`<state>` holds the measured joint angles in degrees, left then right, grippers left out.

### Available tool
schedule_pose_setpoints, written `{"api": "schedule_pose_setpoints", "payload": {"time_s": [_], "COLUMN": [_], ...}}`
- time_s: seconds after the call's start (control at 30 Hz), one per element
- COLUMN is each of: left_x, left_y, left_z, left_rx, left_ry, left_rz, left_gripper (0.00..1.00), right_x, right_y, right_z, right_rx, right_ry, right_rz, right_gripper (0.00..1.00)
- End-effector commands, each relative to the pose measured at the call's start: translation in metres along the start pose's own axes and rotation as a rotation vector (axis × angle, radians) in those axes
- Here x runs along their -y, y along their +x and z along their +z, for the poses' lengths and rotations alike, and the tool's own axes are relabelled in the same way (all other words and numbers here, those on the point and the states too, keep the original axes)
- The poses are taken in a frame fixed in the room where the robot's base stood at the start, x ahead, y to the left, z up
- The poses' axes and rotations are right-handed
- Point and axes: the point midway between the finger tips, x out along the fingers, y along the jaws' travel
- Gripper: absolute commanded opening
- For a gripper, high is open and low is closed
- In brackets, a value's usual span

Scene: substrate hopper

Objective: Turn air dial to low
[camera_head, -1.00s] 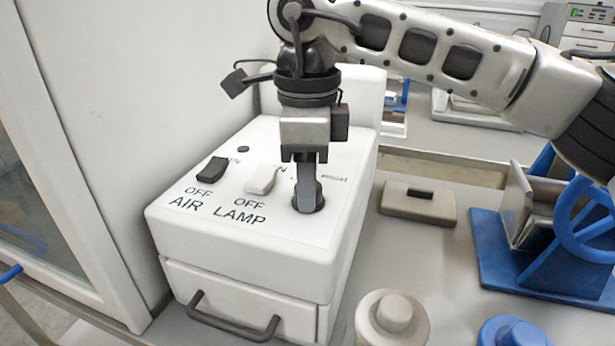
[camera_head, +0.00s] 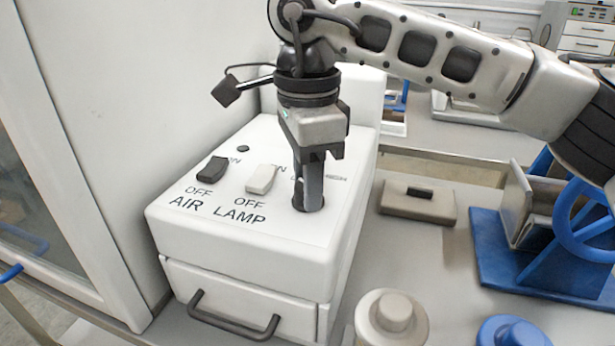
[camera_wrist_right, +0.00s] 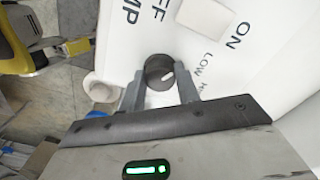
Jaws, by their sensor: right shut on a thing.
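The air dial (camera_wrist_right: 158,68) is a dark round knob on the white control box's sloping top. Its white mark (camera_wrist_right: 168,76) points toward the lower right in the wrist view. The "LOW" lettering lies to the right of it, with partly hidden lettering beyond. My right gripper (camera_head: 309,200) points down onto the box and mostly hides the dial in the head view. In the wrist view, the fingers of this gripper (camera_wrist_right: 160,88) are shut on the dial, one on each side. My left gripper is not in view.
The white box (camera_head: 235,248) has a black AIR switch (camera_head: 212,169), a white LAMP switch (camera_head: 262,179) and a drawer handle (camera_head: 232,318). To its right are a grey block (camera_head: 418,206), a round grey knobbed piece (camera_head: 393,318) and a blue stand (camera_head: 500,262).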

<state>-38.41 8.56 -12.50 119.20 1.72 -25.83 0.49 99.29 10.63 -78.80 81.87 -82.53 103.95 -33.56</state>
Motion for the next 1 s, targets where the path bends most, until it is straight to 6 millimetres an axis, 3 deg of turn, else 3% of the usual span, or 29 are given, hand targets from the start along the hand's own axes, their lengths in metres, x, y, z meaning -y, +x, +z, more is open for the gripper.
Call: {"api": "schedule_pose_setpoints", "payload": {"time_s": [0.1, 0.13, 0.2, 0.7, 0.87, 1.0], "left_x": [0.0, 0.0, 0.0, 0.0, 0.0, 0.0], "left_y": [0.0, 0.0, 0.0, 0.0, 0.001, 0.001], "left_z": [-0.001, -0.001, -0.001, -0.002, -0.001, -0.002], "left_rx": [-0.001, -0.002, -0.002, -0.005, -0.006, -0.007], "left_ry": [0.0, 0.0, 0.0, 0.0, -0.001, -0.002], "left_rz": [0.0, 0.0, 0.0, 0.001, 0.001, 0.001], "left_gripper": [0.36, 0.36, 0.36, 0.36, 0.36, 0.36], "right_x": [0.001, 0.001, 0.001, 0.0, 0.001, 0.001], "right_y": [-0.002, -0.002, -0.002, -0.005, -0.028, -0.063], "right_z": [0.0, 0.0, 0.0, 0.0, 0.001, 0.001], "right_rx": [0.003, 0.003, 0.002, 0.0, 0.001, 0.001], "right_ry": [-0.001, -0.001, -0.001, 0.001, 0.0, 0.002], "right_rz": [-0.006, -0.006, -0.005, -0.002, -0.005, -0.007], "right_gripper": [0.09, 0.35, 0.54, 0.54, 0.54, 0.54]}}
